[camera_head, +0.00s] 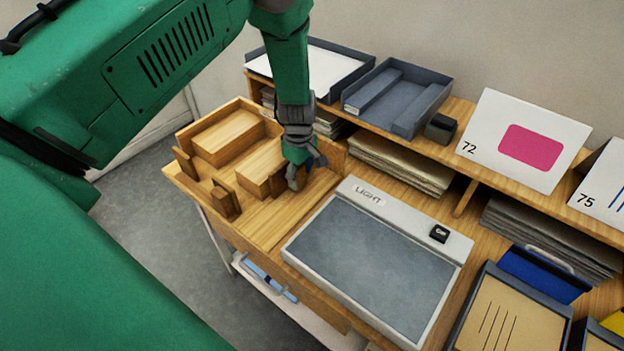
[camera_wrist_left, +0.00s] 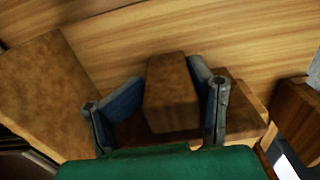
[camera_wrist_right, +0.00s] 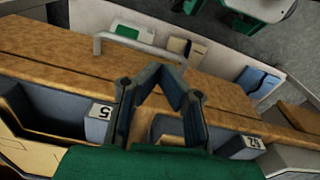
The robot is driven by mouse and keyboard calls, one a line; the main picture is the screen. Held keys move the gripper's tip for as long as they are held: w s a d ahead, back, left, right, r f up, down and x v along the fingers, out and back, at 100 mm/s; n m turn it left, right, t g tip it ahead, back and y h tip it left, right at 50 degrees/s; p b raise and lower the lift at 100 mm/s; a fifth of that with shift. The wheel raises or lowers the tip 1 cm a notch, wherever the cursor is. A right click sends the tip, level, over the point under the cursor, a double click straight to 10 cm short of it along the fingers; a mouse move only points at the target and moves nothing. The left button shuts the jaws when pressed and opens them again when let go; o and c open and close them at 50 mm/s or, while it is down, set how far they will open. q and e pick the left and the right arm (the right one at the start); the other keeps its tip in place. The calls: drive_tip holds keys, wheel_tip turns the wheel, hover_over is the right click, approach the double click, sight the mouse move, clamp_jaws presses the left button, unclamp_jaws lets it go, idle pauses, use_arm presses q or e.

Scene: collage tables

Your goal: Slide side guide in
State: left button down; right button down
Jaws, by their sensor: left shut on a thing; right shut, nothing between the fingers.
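A shallow wooden tray (camera_head: 262,226) with several wooden blocks stands at the left end of the table in the head view. My left gripper (camera_head: 304,174) reaches down into its right part. In the left wrist view, my left gripper (camera_wrist_left: 160,108) is shut on a brown wooden block (camera_wrist_left: 172,92), which looks like the side guide, with one finger on each side. In the head view the gripper largely hides that block. My right gripper (camera_wrist_right: 160,78) shows only in its own wrist view, shut and empty, with its tips together.
Other wooden blocks (camera_head: 228,138) lie in the tray. A light pad (camera_head: 375,260) is right of it. Behind are a shelf with grey trays (camera_head: 400,95), paper stacks (camera_head: 400,165) and a card marked 72 (camera_head: 522,140). In the right wrist view, a wooden ledge (camera_wrist_right: 60,60) lies beyond the fingers.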

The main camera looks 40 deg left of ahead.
use_arm(q)
drive_tip(key=shift+s+a+f, duration=0.2)
drive_tip(key=shift+s+a, duration=0.35)
drive_tip(key=shift+a, duration=0.1)
drive_tip(key=c, duration=1)
unclamp_jaws()
drive_tip(key=shift+c, duration=0.2)
drive_tip(key=shift+a, duration=0.4)
drive_tip(key=shift+w+d, duration=0.15)
drive_tip(key=shift+d, duration=0.15)
use_arm(e)
drive_tip(key=shift+a+r, duration=0.1)
drive_tip(key=shift+a, duration=0.15)
use_arm(q)
drive_tip(key=shift+w+a+r, duration=0.1)
drive_tip(key=shift+r, duration=0.3)
wheel_tip(320, 180, up, 11)
drive_tip(key=shift+r, duration=0.1)
use_arm(e)
drive_tip(key=shift+s+a, duration=0.1)
drive_tip(key=shift+s, duration=0.1)
drive_tip(key=shift+w, duration=0.15)
